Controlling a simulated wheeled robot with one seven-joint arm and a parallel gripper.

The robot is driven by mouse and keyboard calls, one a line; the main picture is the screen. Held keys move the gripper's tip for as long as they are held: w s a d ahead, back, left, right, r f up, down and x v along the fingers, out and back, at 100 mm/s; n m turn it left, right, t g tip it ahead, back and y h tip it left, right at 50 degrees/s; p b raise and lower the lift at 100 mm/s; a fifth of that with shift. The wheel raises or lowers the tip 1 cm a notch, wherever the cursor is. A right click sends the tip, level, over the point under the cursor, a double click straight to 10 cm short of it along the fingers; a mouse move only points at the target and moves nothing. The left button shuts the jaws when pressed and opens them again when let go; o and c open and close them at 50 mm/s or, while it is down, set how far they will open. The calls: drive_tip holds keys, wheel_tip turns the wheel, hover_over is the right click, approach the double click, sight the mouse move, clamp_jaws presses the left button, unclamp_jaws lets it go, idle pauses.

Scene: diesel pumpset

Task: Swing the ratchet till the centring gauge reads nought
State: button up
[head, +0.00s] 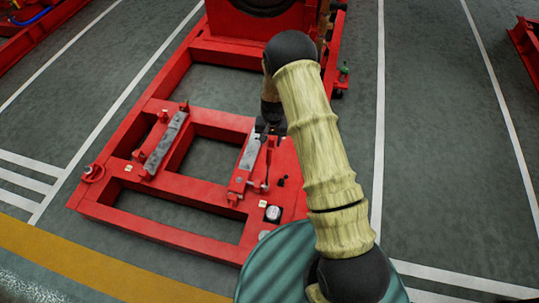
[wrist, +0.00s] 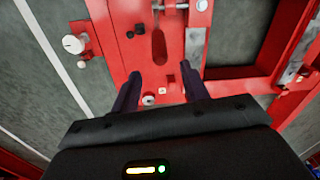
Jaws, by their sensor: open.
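A small round pale-faced dial, which looks like the centring gauge (head: 273,213), sits near the front right corner of the red frame. Its reading is too small to make out. I cannot pick out the ratchet for sure. A short metal rod with fittings (head: 262,185) lies beside the right-hand grey pad, and rod fittings also show at the top of the wrist view (wrist: 170,6). My gripper (wrist: 160,88) is open and empty above the red plate, its dark fingers apart. In the head view my arm partly hides it and the plate's right side.
The red base frame (head: 165,222) has open bays and carries two grey-topped bars, the left one (head: 165,144) and the right one (head: 250,152). Green floor (head: 440,150) lies clear on the right.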

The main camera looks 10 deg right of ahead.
sight(270, 153)
drive_tip(key=f+b, duration=0.2)
drive_tip(key=f, duration=0.7)
drive_tip(key=shift+a+f, duration=0.15)
drive_tip(key=shift+a, duration=0.05)
drive_tip(key=shift+w, duration=0.1)
drive_tip(key=shift+c, duration=0.5)
clamp_jaws()
